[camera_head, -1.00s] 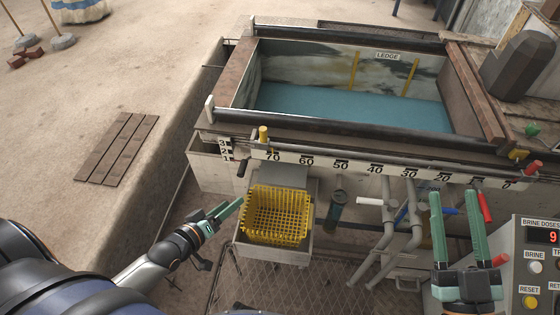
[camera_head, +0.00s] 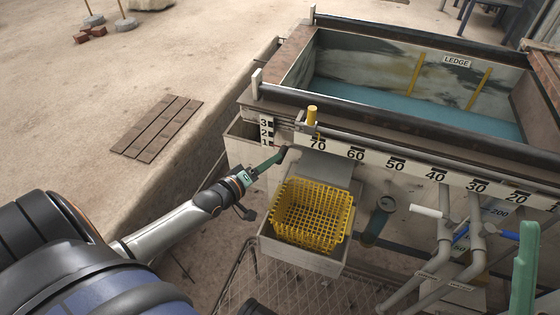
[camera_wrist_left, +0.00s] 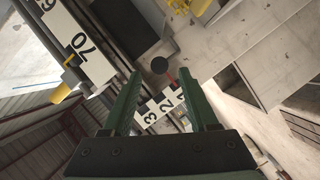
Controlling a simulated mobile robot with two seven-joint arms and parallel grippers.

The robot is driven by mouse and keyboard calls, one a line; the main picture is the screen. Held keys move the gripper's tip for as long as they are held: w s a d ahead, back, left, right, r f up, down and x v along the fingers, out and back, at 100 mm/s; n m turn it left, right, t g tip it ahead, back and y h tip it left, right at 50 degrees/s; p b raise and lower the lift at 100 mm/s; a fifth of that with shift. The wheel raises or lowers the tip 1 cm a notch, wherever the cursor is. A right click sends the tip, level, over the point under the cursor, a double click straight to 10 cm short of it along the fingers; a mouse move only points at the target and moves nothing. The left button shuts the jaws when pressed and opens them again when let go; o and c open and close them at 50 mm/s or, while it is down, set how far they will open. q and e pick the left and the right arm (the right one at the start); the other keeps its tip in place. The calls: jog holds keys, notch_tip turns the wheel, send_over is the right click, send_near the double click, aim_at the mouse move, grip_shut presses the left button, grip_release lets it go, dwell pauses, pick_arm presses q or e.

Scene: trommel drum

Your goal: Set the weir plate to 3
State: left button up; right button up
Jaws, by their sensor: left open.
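The weir scale (camera_head: 265,132) is a small black-and-white plate marked 3, 2, 1 from top to bottom, on the near left corner of the tank. A black round-ended handle (camera_head: 283,153) sticks out just beside it. My left gripper (camera_head: 272,160) is at this handle. In the left wrist view the handle's black knob (camera_wrist_left: 160,65) lies between the tips of my open left gripper (camera_wrist_left: 163,82), with the scale (camera_wrist_left: 167,107) behind. A thin red pointer (camera_wrist_left: 172,77) shows by the knob; its exact reading is unclear. One green finger of my right gripper (camera_head: 524,270) shows at the right edge.
A yellow basket (camera_head: 312,213) sits just right of my left gripper, below the long numbered rail (camera_head: 435,174). A yellow peg (camera_head: 311,115) stands on the rail near 70. Pipes with white and blue handles (camera_head: 428,211) are further right. Sandy ground lies left.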

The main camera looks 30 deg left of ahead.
pick_arm(q)
jog(key=shift+b+x, duration=0.95)
jog(key=shift+x, duration=1.7)
pick_arm(e)
jog(key=shift+w+a+f, duration=0.1)
jog(key=shift+a+f, duration=0.05)
jog(key=shift+f, duration=1.3)
pick_arm(q)
jog(key=shift+s, duration=0.1)
grip_shut()
